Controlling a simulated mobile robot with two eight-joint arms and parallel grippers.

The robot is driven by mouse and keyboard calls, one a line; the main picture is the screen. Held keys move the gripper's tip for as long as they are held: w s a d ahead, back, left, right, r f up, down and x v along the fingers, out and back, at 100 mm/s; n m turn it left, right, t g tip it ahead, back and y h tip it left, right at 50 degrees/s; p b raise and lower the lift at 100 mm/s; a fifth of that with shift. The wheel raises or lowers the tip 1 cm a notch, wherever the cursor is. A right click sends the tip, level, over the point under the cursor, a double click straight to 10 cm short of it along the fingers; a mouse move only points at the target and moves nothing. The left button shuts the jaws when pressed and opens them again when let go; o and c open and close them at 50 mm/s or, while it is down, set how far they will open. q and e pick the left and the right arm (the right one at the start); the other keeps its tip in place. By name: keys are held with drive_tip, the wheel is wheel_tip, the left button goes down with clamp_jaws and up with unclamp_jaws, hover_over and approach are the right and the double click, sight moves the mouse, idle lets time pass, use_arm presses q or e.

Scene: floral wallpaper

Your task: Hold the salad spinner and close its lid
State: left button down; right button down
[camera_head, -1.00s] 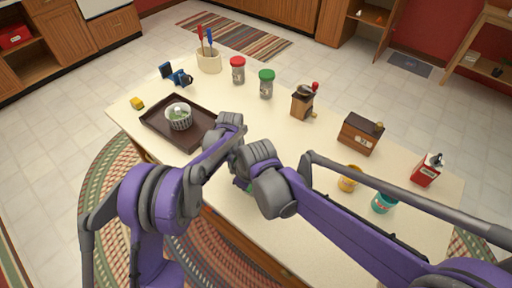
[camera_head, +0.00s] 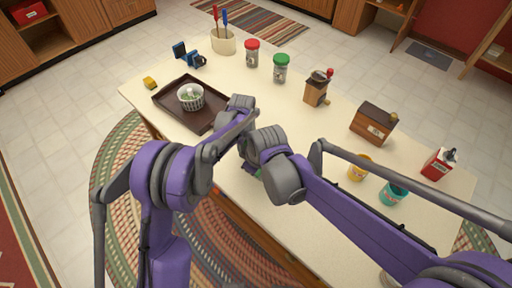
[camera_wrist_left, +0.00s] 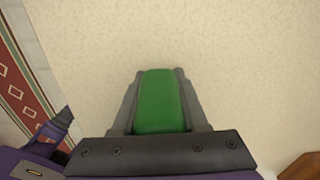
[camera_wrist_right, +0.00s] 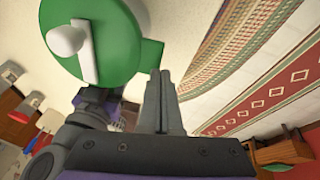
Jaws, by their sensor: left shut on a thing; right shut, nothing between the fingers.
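I cannot tell whether the lid is closed. My left gripper (camera_wrist_left: 159,98) is shut on a green part of the spinner, above the cream tabletop. My right gripper (camera_wrist_right: 162,72) is shut and empty, its fingertips close to the green tab; contact is unclear.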

use_arm(q)
drive_tip(key=shift+c, duration=1.8)
unclamp_jaws()
use_arm(e)
drive_tip(key=s+r, duration=0.5)
drive_tip(key=r, duration=0.6)
drive_tip(key=shift+s, duration=0.25)
drive_tip(key=shift+r, duration=0.1)
